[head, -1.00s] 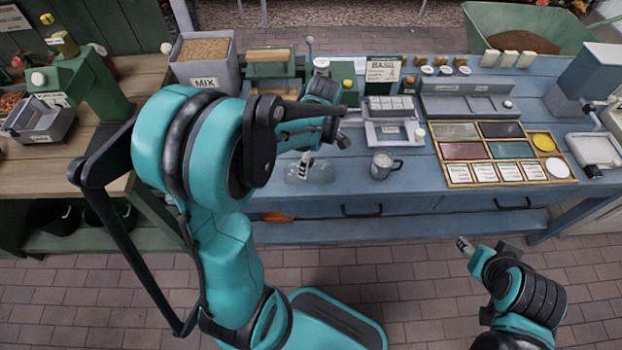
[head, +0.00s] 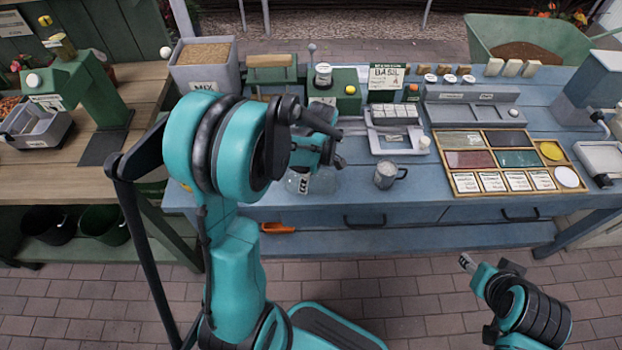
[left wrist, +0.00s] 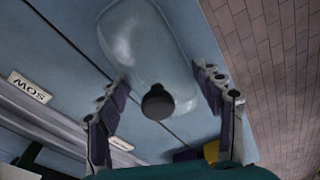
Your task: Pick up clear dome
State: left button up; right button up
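The clear dome (head: 323,184) is a see-through cover on the blue bench, left of the metal mug (head: 389,173). In the left wrist view the dome (left wrist: 143,45) lies ahead of my left gripper, with its dark round knob (left wrist: 157,102) toward me. My left gripper (left wrist: 168,95) is open, one finger on each side of the knob, with gaps showing to both. In the head view my left gripper (head: 322,170) is over the dome and partly hides it. My right gripper (head: 489,265) is low in front of the bench, away from the dome; its opening is unclear.
Behind the dome stand a green box (head: 345,92) and a grey device with white blocks (head: 398,140). A wooden tray of coloured panels (head: 452,195) is at the right. The bench front between dome and tray holds only the mug.

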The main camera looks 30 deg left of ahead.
pick_arm(q)
jog(key=c, duration=0.4)
